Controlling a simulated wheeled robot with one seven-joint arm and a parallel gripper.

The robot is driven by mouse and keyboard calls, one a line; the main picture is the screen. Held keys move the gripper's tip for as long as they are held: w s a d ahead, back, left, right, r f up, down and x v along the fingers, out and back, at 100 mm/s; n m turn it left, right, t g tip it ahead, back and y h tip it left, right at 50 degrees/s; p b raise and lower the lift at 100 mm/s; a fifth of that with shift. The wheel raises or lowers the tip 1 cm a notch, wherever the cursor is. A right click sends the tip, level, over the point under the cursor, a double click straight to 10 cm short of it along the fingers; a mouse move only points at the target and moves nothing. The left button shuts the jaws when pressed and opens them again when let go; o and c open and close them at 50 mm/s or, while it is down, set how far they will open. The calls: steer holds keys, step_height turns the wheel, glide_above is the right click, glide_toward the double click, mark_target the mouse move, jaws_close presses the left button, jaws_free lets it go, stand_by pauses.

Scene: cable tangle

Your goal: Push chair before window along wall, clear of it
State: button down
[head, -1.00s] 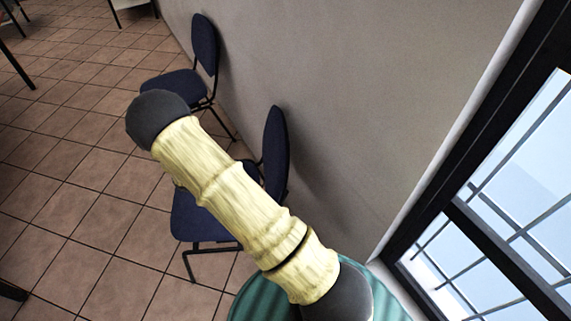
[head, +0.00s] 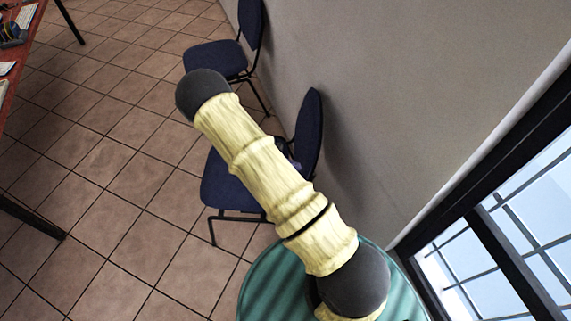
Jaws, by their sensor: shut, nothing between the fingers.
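A blue chair (head: 229,187) with dark metal legs stands near the window (head: 490,245). Its seat and backrest (head: 311,135) show on either side of my arm, and the backrest is close to the grey wall. My yellow arm crosses in front of it and hides its middle. A small dark shape shows beside my arm against the backrest; I cannot tell what it is. My gripper cannot be made out, so its distance from the chair is not visible.
A second blue chair (head: 216,58) stands farther along the grey wall (head: 400,100). A reddish table (head: 30,50) is at the far left. Tiled floor (head: 110,190) lies open between. A teal ribbed round thing (head: 262,285) is below my arm; I cannot tell whether it is mine.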

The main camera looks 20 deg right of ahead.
mark_target(315, 166)
steer(key=d, duration=0.2)
steer(key=d+p, duration=0.1)
steer(key=d, duration=0.2)
steer(key=s+d+p, duration=0.1)
steer(key=d, duration=0.1)
steer(key=shift+s+d+r, duration=0.1)
steer(key=shift+d+r, duration=0.05)
steer(key=shift+d, duration=0.15)
steer(key=shift+f+p, duration=0.35)
steer(key=shift+p, duration=0.1)
steer(key=shift+a+f+b, duration=0.1)
steer(key=shift+f+b, duration=0.25)
steer(key=shift+f, duration=0.15)
steer(key=shift+s+a+f, duration=0.1)
steer(key=shift+f, duration=0.05)
